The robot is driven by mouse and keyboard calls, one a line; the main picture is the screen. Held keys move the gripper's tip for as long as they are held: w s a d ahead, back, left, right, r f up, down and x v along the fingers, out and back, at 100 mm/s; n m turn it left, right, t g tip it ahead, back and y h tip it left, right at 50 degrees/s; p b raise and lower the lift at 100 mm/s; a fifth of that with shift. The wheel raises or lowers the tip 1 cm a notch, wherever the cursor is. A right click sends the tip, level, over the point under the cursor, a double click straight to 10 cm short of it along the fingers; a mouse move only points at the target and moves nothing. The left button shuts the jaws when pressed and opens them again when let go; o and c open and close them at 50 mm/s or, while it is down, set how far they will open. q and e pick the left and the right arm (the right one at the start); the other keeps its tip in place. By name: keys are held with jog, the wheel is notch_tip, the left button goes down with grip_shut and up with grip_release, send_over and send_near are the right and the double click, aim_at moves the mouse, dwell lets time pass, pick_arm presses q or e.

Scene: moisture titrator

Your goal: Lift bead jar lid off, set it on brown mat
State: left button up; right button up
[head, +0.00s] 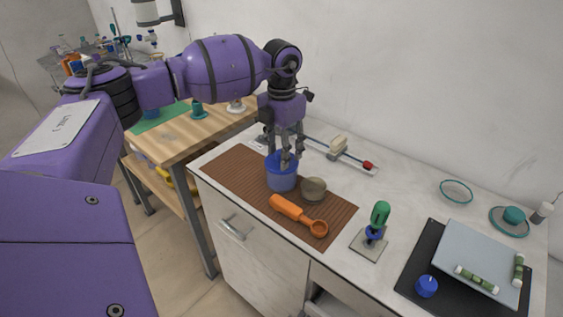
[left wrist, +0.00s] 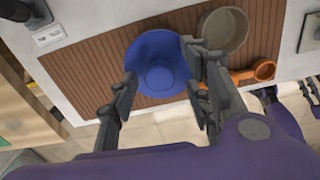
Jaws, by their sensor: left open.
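The blue bead jar (head: 282,180) stands on the brown mat (head: 236,172) in the head view. In the left wrist view the jar (left wrist: 157,52) is seen from above as a blue disc with a smaller circle in its middle; I cannot tell a separate lid from the body. My left gripper (head: 286,160) points down over the jar's top, open. In the left wrist view my left gripper (left wrist: 162,84) has one finger on each side of the blue disc, and contact is unclear. Dark finger-like parts at that view's right edge may be my right gripper (left wrist: 308,88).
An olive round bowl (head: 313,190) sits close right of the jar. An orange scoop (head: 298,214) lies in front on the mat. A green-handled tool on a stand (head: 378,222) is further right. The mat's left part is bare.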

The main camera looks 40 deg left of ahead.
pick_arm(q)
jog(key=shift+p, duration=0.35)
dwell(0.8)
grip_shut()
dwell(0.7)
